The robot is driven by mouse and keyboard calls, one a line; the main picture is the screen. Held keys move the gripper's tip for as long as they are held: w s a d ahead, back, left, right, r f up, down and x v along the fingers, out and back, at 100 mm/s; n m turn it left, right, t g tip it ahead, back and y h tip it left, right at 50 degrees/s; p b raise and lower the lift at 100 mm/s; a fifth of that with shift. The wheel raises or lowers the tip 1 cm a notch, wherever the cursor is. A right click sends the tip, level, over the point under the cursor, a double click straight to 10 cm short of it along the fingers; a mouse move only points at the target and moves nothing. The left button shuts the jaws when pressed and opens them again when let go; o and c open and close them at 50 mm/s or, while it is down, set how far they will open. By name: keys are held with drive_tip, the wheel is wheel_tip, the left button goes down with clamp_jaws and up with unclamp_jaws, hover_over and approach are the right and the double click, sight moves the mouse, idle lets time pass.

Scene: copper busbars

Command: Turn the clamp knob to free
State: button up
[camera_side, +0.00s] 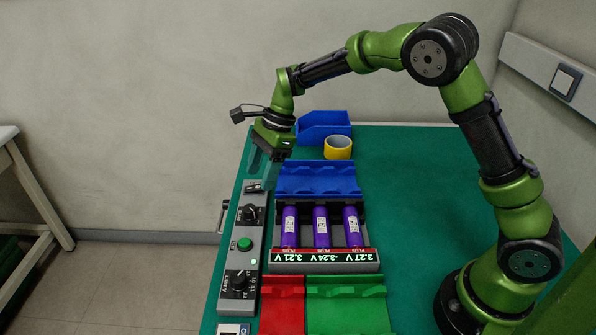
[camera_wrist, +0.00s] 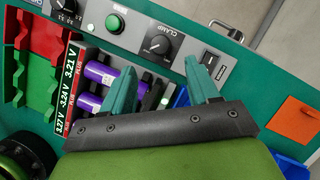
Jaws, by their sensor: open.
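The clamp knob (camera_wrist: 157,45) is a round black knob on the grey control panel, beside the word CLAMP in the wrist view. In the side view the clamp knob (camera_side: 250,214) sits in the upper half of the panel. Its exact pointer setting is too small to read. My gripper (camera_side: 263,172) is above the far end of the panel, beyond the knob and near a rocker switch. In the wrist view my gripper (camera_wrist: 160,78) has its two teal fingers spread apart with nothing held. The fingers are apart from the knob.
A green button (camera_side: 245,244) and a limit knob (camera_side: 240,281) sit nearer on the panel. Blue, red and green trays and a yellow ring (camera_side: 338,148) are nearby. The right tabletop is clear.

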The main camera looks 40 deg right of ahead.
sight(250, 207)
drive_tip(key=x, duration=0.8)
drive_tip(key=shift+a+f, duration=0.15)
drive_tip(key=shift+f, duration=0.15)
drive_tip(key=shift+w, duration=0.1)
drive_tip(key=c, duration=1)
drive_tip(key=shift+c, duration=0.2)
